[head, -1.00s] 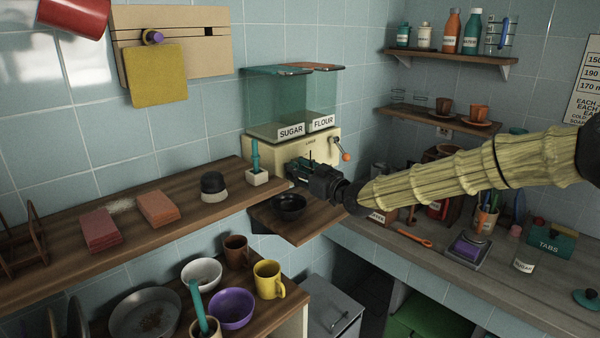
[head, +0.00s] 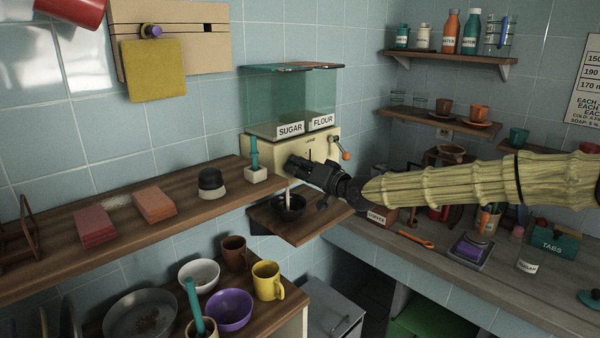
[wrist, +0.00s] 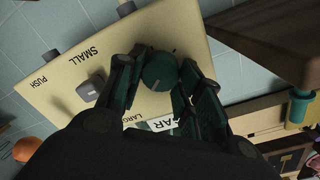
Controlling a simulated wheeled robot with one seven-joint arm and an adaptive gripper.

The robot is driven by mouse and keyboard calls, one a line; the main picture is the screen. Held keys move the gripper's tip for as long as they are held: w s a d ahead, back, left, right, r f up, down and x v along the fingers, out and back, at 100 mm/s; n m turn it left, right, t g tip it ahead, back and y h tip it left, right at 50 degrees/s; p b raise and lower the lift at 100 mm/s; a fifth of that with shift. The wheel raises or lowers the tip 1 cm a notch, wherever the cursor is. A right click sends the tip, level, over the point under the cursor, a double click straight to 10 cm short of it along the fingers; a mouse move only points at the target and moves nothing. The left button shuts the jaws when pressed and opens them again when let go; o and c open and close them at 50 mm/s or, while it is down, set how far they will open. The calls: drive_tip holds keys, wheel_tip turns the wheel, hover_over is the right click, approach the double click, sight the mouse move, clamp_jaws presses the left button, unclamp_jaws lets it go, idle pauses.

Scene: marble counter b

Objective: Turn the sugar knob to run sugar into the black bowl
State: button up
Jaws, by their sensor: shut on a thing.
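The dispenser (head: 262,146) stands against the wall with bins labelled SUGAR and FLOUR. My gripper (head: 293,165) is at its front and hides the knob there in the head view. In the wrist view, my gripper (wrist: 158,80) is shut on a round teal knob (wrist: 160,70), one finger on each side; a partly hidden label ending in "AR" is beside it. The black bowl (head: 291,211) sits on the wooden ledge below the dispenser. A pale stream (head: 288,194) runs down from under my gripper into the bowl.
An orange-tipped lever (head: 346,155) sticks out at the dispenser's right. A wooden shelf (head: 130,235) with a cup holding a teal tool (head: 256,174) is close on the left.

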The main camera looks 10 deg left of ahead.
drive_tip(key=shift+m, duration=0.7)
drive_tip(key=o, duration=1)
drive_tip(key=shift+o, duration=0.2)
drive_tip(key=v, duration=1.2)
